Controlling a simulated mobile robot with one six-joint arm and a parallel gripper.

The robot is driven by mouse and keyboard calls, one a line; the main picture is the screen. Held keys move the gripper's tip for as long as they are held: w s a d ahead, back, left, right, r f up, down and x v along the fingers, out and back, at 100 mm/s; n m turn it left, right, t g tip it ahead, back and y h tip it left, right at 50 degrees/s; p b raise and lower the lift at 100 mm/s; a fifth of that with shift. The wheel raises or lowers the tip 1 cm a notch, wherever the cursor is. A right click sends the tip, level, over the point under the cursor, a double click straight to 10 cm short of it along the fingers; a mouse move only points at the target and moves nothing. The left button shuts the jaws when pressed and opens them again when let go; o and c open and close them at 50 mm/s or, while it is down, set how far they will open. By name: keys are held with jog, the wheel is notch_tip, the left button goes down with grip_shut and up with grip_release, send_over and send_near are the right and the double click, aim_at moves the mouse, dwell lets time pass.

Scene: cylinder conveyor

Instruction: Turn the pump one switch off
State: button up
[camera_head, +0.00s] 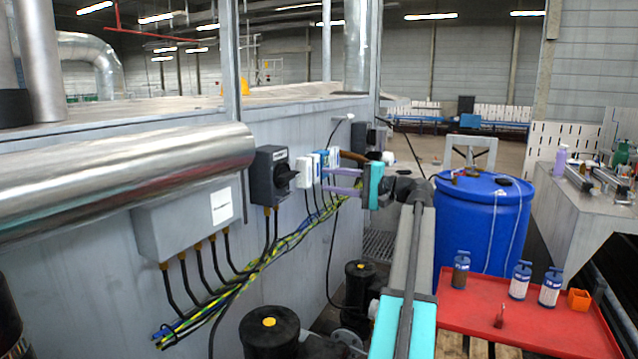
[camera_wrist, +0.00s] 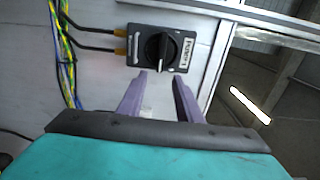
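A dark grey switch box (camera_head: 262,178) with a black rotary knob (camera_head: 284,176) is mounted on the grey wall panel, left of centre in the head view. In the wrist view the box (camera_wrist: 136,48) lies ahead, turned sideways, its knob (camera_wrist: 158,47) with the handle running up and down the picture. A small white label (camera_wrist: 184,54) sits beside the knob; its print seems to read "PUMP 1" but is blurred. My gripper (camera_head: 326,181) has its two purple fingers apart and empty. In the wrist view my gripper (camera_wrist: 160,76) faces the box, fingertips short of the knob.
White boxes (camera_head: 310,168) stand on the panel right of the switch. A grey junction box (camera_head: 190,222), a thick metal pipe (camera_head: 120,175) and yellow-green cables (camera_head: 265,262) are nearby. A blue drum (camera_head: 482,225) and red tray (camera_head: 475,315) stand right of my arm.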

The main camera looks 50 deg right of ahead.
jog(key=shift+v, duration=1.6)
